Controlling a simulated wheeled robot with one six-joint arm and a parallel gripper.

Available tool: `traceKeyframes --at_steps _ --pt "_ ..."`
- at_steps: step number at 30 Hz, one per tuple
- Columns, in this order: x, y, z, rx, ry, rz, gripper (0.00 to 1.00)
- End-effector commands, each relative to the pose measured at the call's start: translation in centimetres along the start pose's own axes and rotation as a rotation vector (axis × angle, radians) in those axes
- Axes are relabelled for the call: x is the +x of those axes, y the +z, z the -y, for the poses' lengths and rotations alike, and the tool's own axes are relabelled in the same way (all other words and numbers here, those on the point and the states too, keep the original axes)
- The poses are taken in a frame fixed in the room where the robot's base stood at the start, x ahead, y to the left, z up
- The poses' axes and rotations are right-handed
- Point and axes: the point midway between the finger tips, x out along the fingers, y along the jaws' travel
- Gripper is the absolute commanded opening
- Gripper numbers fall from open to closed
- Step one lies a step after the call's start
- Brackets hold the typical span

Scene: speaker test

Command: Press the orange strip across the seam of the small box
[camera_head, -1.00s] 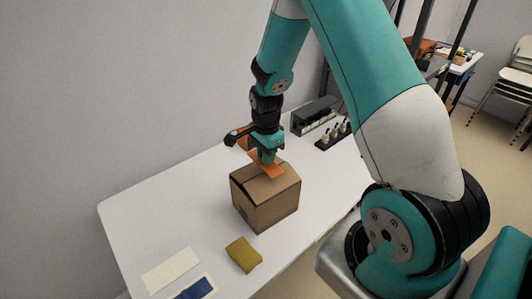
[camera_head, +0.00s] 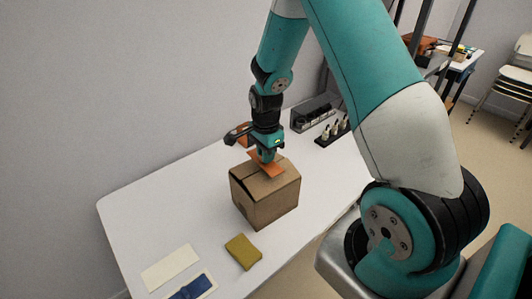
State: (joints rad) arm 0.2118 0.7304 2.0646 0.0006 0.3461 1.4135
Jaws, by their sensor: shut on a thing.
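The small cardboard box (camera_head: 266,204) stands upright on the white table. Its top flaps are closed, with a dark seam showing at the left of the top. The orange strip (camera_head: 268,166) is at the top of the box, held by my gripper (camera_head: 267,156). My gripper is shut on the strip and points down over the box top. The strip lies at a slant over the top. I cannot tell whether it touches the cardboard all along. The fingertips are partly hidden by the gripper body.
An olive sponge-like block (camera_head: 243,252), a cream sheet (camera_head: 170,268) and a blue item (camera_head: 192,288) lie at the front of the white table (camera_head: 140,220). A grey bin (camera_head: 315,112) and a dark rack with small bottles (camera_head: 333,132) stand behind the box. The table's left part is clear.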

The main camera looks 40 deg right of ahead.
Motion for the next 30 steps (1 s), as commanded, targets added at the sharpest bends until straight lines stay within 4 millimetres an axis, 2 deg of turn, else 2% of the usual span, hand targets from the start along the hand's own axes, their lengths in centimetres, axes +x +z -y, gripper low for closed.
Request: traceKeyframes --at_steps 30 --pt "3.2 0.0 0.0 0.000 0.001 0.000 0.00"
